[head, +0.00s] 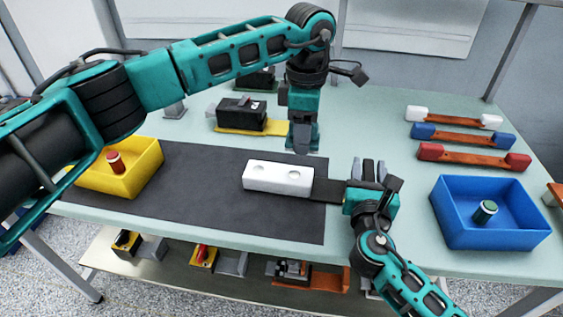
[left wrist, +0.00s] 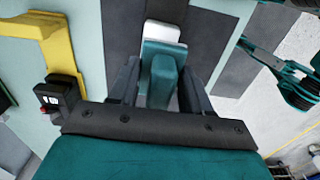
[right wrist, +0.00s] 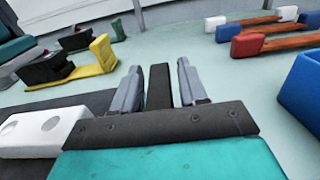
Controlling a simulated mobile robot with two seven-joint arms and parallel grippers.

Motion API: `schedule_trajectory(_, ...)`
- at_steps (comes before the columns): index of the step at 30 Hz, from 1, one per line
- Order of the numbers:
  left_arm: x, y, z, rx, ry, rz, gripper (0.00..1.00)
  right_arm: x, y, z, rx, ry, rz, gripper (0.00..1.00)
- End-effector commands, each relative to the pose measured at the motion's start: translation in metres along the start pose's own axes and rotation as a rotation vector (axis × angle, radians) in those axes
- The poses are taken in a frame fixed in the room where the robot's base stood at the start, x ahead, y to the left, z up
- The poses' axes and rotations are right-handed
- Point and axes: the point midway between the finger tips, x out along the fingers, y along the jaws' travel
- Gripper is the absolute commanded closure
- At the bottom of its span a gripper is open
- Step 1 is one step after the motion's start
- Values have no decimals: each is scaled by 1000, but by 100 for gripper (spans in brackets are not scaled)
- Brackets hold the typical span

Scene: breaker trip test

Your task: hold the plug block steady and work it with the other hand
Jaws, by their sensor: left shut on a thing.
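The white block (head: 277,178) with two round recesses lies on the dark mat, and I take it as the plug block. It also shows in the right wrist view (right wrist: 38,130). A dark flat piece (head: 328,190) runs from its right end toward my right gripper. My left gripper (head: 303,120) points down behind the block's right end, shut on a teal piece (left wrist: 162,82); whether that piece touches the block I cannot tell. My right gripper (head: 368,172) is open to the right of the block, with a black bar (right wrist: 158,88) between its fingers and narrow gaps beside it.
A yellow bin (head: 135,178) holds a red cylinder (head: 115,162); a blue bin (head: 490,232) holds a green one (head: 485,212). A black device (head: 240,113) on a yellow base stands behind. Several orange bars with coloured ends (head: 462,137) lie back right. The mat's front (head: 230,222) is clear.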

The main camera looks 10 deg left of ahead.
Motion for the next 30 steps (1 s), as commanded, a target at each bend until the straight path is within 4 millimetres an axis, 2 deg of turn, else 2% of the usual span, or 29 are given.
schedule_trajectory(1,0,0,0,0,0,0,80,0,0,0,0,0,0,52)
schedule_trajectory(4,0,0,0,0,0,0,80,0,0,0,0,0,0,43)
schedule_trajectory(14,0,0,0,0,0,0,80,-6,0,-1,0,1,0,43)
schedule_trajectory(17,0,0,0,0,0,0,80,-20,0,-2,0,3,2,43)
schedule_trajectory(24,0,0,0,0,0,0,80,-71,0,-2,0,4,1,43)
schedule_trajectory(30,0,0,0,0,0,0,80,-106,0,-1,-1,3,1,43)
